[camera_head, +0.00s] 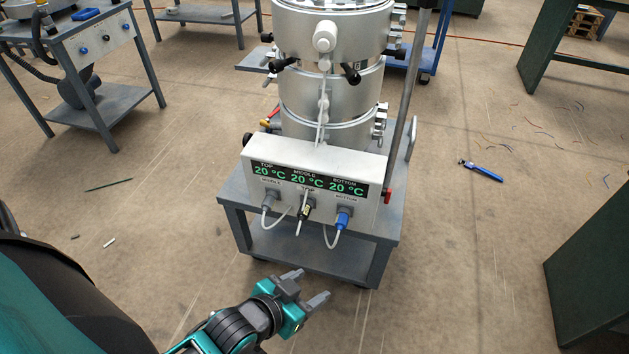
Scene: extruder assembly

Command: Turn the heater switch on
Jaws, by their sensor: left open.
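The heater control box (250,165) is a pale box at the front of a grey cart. Its display (309,180) reads 20 °C for top, middle and bottom. Three cable plugs sit below the display, one of them blue (343,217). A small red part (387,197) sticks out at the box's right side; it may be the heater switch, but its position cannot be read. My left gripper (312,285) is open and empty, in front of the cart and below the box, apart from both. My right gripper is out of view.
The silver extruder cylinder (300,98) stands on the cart (393,235) behind the box. A vertical grey pole (407,100) rises at the right. A blue tool (481,171) lies on the floor. A dark green bench (600,260) stands far right. Floor between is free.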

